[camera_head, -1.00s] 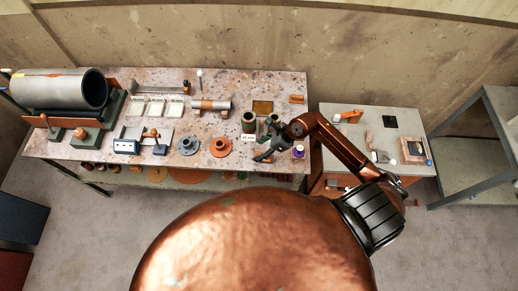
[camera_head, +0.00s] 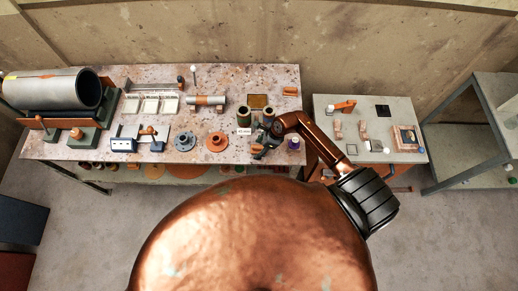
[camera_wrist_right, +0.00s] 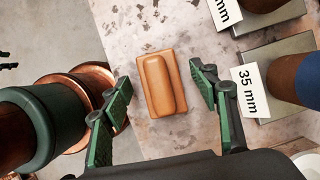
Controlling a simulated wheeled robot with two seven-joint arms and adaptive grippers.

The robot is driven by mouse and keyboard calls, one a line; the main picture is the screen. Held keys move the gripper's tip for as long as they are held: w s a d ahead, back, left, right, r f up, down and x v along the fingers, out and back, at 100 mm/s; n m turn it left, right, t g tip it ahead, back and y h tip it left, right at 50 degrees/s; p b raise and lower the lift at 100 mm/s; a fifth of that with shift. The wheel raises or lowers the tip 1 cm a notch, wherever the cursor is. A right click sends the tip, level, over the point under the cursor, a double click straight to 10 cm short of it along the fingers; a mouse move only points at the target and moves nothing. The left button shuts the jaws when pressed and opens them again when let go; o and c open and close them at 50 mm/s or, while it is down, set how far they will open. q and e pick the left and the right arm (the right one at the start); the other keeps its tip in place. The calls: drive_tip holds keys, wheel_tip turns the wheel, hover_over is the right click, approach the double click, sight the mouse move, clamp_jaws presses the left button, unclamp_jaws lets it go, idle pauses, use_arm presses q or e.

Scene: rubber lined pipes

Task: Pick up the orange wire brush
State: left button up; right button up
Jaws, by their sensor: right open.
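An orange-brown block with a raised rounded grip (camera_wrist_right: 160,82), which looks like the orange wire brush, lies on the speckled bench in the right wrist view. Its bristles are not visible. My right gripper (camera_wrist_right: 160,78) is open, with one dark green finger on each side of the block and gaps between. I cannot tell its exact height above the block. In the head view my right gripper (camera_head: 263,150) is over the bench's front edge, in front of the dark cylinders, and mostly hides the block. My left gripper is not in view.
Cylinders on square bases with a "35 mm" label (camera_wrist_right: 249,90) stand right of the gripper. A purple-and-white item (camera_head: 293,144) is close by. An orange flange (camera_head: 216,141) and a grey flange (camera_head: 184,141) are to the left. A side table (camera_head: 350,172) stands to the right.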

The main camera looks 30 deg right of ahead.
sight(258, 147)
drive_tip(key=shift+c, duration=0.3)
drive_tip(key=c, duration=1.2)
drive_tip(key=shift+r, duration=0.1)
drive_tip(key=shift+d+r, duration=0.1)
drive_tip(key=shift+r, duration=0.35)
wheel_tip(258, 147, up, 2)
drive_tip(key=shift+s+r+b, duration=0.1)
drive_tip(key=shift+r+b, duration=0.05)
drive_tip(key=shift+b, duration=0.6)
drive_tip(key=s+a+r+b, duration=0.1)
drive_tip(key=s+r, duration=0.2)
drive_tip(key=s, duration=0.1)
drive_tip(key=s+a+r, duration=0.1)
drive_tip(key=s+r, duration=0.2)
drive_tip(key=s, duration=0.2)
drive_tip(key=s+a+r+b, duration=0.1)
drive_tip(key=s+r, duration=0.2)
drive_tip(key=s, duration=0.1)
drive_tip(key=shift+s+a+r+b, duration=0.15)
drive_tip(key=shift+s+r+b, duration=0.05)
drive_tip(key=shift+r+b, duration=0.15)
